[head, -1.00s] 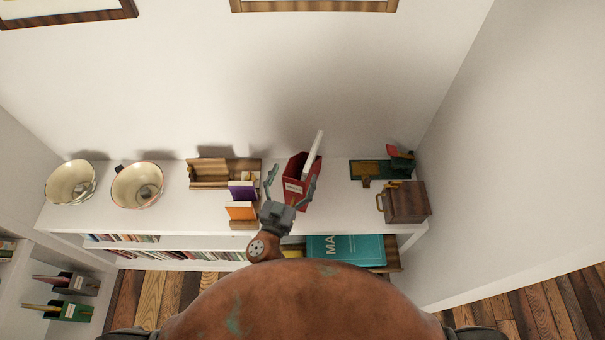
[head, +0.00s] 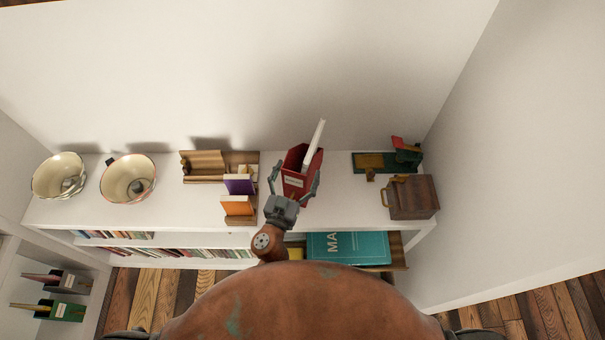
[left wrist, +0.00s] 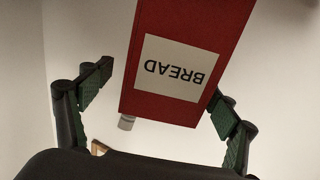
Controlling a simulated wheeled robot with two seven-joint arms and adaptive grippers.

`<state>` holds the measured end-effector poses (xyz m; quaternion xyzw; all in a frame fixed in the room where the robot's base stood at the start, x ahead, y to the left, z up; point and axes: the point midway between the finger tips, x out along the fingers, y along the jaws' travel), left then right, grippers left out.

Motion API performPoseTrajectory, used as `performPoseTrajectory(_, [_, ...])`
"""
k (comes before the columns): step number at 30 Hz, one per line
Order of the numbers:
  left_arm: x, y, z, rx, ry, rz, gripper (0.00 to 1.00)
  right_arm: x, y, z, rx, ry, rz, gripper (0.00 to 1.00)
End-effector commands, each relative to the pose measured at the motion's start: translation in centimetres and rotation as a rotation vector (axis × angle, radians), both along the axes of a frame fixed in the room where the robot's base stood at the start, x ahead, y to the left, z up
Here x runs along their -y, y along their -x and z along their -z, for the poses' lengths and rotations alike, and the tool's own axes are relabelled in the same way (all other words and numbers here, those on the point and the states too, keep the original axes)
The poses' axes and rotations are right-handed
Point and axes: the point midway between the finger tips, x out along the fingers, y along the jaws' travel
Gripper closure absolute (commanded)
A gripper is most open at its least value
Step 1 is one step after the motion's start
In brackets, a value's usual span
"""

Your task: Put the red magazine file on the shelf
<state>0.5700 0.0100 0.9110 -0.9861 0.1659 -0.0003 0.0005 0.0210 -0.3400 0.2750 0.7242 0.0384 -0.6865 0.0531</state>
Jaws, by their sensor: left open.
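The red magazine file (head: 293,186) stands on the top of a long white cabinet (head: 345,205), with a white item (head: 314,145) sticking up out of it. Its pale label reads BREAD, upside down, in the left wrist view (left wrist: 175,70). My left gripper (head: 295,173) is open at the front of the file, one finger to each side; in the left wrist view gaps show between the fingers and the file. A white shelf (head: 28,292) at the lower left holds a dark grey file (head: 66,283) and a green file (head: 62,311). My right gripper is not in view.
Left of the red file is a wooden book rack (head: 205,164) with purple (head: 239,184) and orange (head: 237,205) books. Further left are two bowls (head: 128,180) (head: 60,176). Right are a wooden box (head: 412,197) and a green stand (head: 375,162). The wall is behind.

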Motion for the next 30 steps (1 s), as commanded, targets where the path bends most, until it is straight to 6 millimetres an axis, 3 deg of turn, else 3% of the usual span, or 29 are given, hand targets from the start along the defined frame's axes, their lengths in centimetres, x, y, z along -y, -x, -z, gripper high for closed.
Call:
performPoseTrajectory(9, [0.9, -4.2, -0.1, 0.000, -0.001, 0.001, 0.18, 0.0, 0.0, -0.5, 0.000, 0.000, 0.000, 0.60])
performPoseTrajectory(19, [1.1, -4.8, 0.0, -0.001, 0.001, 0.000, 0.18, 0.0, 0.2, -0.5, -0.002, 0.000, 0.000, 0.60])
performPoseTrajectory(30, [1.1, -4.8, 0.0, -0.001, 0.001, 0.000, 0.44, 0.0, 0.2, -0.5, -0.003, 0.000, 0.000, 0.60])
